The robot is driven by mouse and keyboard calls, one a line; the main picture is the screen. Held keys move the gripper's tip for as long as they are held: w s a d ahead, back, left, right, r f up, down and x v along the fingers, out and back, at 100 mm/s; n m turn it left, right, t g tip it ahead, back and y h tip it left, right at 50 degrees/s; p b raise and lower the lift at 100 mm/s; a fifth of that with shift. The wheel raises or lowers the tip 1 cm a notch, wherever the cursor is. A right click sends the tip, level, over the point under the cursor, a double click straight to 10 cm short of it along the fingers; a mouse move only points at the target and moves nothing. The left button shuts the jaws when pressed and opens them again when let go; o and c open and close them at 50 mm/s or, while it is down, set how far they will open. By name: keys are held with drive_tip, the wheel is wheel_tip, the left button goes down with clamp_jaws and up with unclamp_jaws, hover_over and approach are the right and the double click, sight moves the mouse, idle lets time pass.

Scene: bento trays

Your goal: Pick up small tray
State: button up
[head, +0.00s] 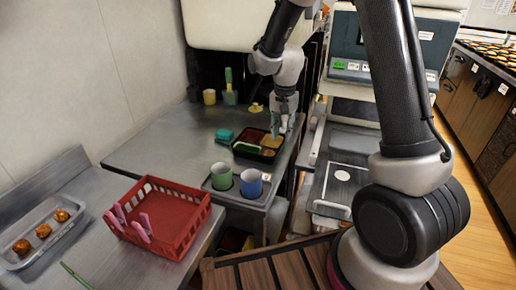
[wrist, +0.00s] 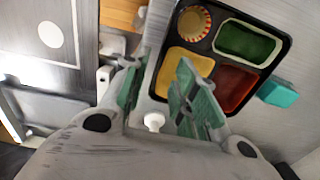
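The small tray is a black bento tray (head: 252,156) on the grey counter in the head view. In the wrist view the tray (wrist: 287,42) shows yellow, red and green filled compartments and a round ridged cup (wrist: 194,22). My gripper (head: 275,128) is at the tray's right side in the head view, pointing down. In the wrist view my gripper (wrist: 162,92) is open, its green fingers apart. The tray's edge lies in the picture between the fingers, and one finger overlaps the yellow compartment. I cannot tell whether the fingers touch the tray.
A teal block (head: 224,134) lies beside the tray. Green (head: 221,177) and blue (head: 251,183) cups stand in a holder in front. A red basket (head: 177,200) with pink tongs and a grey tray of food (head: 22,232) are at left. Machines stand at right.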

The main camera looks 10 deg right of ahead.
wheel_tip(320, 180, down, 5)
drive_tip(key=shift+s+d+f, duration=0.1)
drive_tip(key=shift+s, duration=0.05)
clamp_jaws()
